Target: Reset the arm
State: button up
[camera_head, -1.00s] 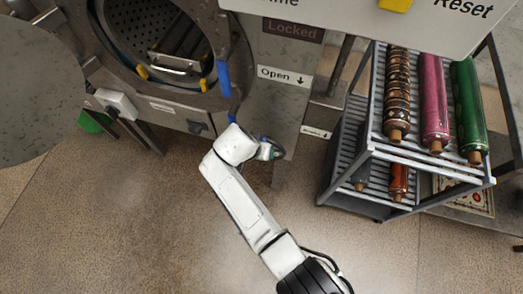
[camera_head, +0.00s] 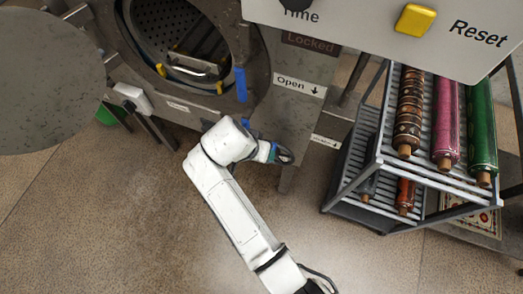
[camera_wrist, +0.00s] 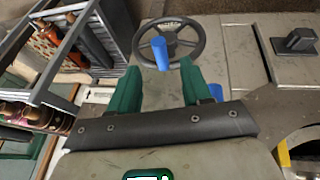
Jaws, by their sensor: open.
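My white arm (camera_head: 230,200) reaches up the middle of the head view, with the wrist bent to the right. My gripper (camera_head: 270,152) is small there, near the front of the machine. In the wrist view my gripper (camera_wrist: 157,90) shows two green fingers standing apart, with nothing held between them. Just beyond the fingertips is a dark handwheel (camera_wrist: 196,54) with a blue handle (camera_wrist: 160,52). I cannot tell whether the fingers touch it.
The machine's round opening (camera_head: 150,40) has its door (camera_head: 45,80) swung out left. A panel with a yellow Reset button (camera_head: 415,20) overhangs the top right. A metal rack (camera_head: 345,180) with rolled rugs (camera_head: 447,115) stands right. Floor is clear below.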

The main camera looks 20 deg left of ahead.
jog(key=shift+d, duration=0.1)
jog(key=s+d+f+g+y, duration=0.15)
jog(key=s+d, duration=0.25)
jog(key=d, duration=0.8)
jog(key=s+d+f+g+h, duration=0.15)
jog(key=s+d, duration=0.25)
jog(key=d, duration=0.8)
jog(key=s+d+r+y, duration=0.1)
jog(key=s+d+r, duration=0.1)
jog(key=s+d, duration=0.5)
jog(key=s+d+r+y+p, duration=0.1)
jog(key=s+d+r, duration=0.1)
jog(key=s+d, duration=0.5)
jog(key=shift+s+d+r, duration=0.35)
jog(key=shift+s, duration=0.25)
jog(key=shift+c, duration=0.2)
